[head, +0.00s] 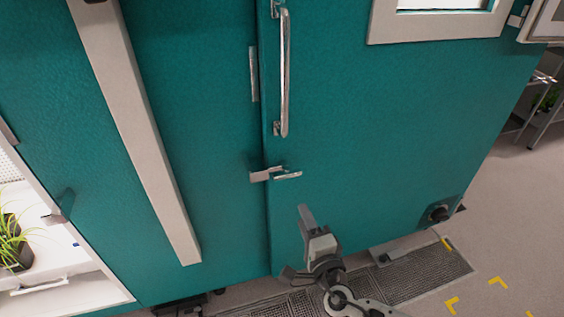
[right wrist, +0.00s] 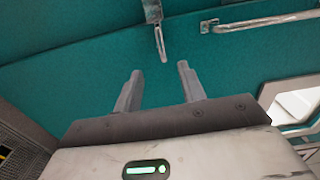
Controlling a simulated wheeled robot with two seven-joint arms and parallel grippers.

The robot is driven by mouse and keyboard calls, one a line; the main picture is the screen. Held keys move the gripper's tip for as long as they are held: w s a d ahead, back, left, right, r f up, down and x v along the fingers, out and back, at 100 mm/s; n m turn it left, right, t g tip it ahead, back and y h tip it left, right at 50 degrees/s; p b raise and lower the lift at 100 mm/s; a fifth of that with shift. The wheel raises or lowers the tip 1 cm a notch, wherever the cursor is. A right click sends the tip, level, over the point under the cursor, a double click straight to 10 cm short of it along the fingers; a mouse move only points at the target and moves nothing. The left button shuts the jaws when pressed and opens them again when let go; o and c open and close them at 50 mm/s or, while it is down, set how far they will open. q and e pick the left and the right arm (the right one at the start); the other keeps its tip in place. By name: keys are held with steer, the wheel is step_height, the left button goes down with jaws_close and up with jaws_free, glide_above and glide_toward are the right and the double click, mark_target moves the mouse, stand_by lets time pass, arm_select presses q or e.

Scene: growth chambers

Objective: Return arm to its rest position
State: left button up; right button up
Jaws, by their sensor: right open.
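My right arm (head: 338,300) comes in at the bottom of the head view, in front of the teal chamber door (head: 380,130). My right gripper (head: 304,212) is below the door's small latch lever (head: 287,175). In the right wrist view the two fingers of the right gripper (right wrist: 158,88) stand apart with nothing between them. The latch lever (right wrist: 160,42) shows beyond the fingertips, apart from them. My left gripper is in neither view.
A long vertical door handle (head: 284,75) is above the latch. A beige post (head: 135,130) crosses the teal wall at left. A lit shelf (head: 60,290) with a plant (head: 12,245) is at far left. A floor grate (head: 425,280) lies below the door; open floor is at right.

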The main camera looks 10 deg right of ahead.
steer(key=s+d+m+g+h, duration=0.4)
steer(key=s+m, duration=0.1)
steer(key=m, duration=1.2)
steer(key=s+d+m+g+h, duration=0.35)
steer(key=s+m+g, duration=0.2)
steer(key=m, duration=1.25)
steer(key=s+a+r+m+g+y, duration=0.15)
steer(key=s+m+g+y, duration=0.4)
steer(key=s+m, duration=1)
steer(key=w+a+f+m+t+y, duration=0.2)
steer(key=w+a+f+t, duration=0.4)
steer(key=f, duration=0.3)
steer(key=shift+w+t+y, duration=0.5)
steer(key=shift+w, duration=0.35)
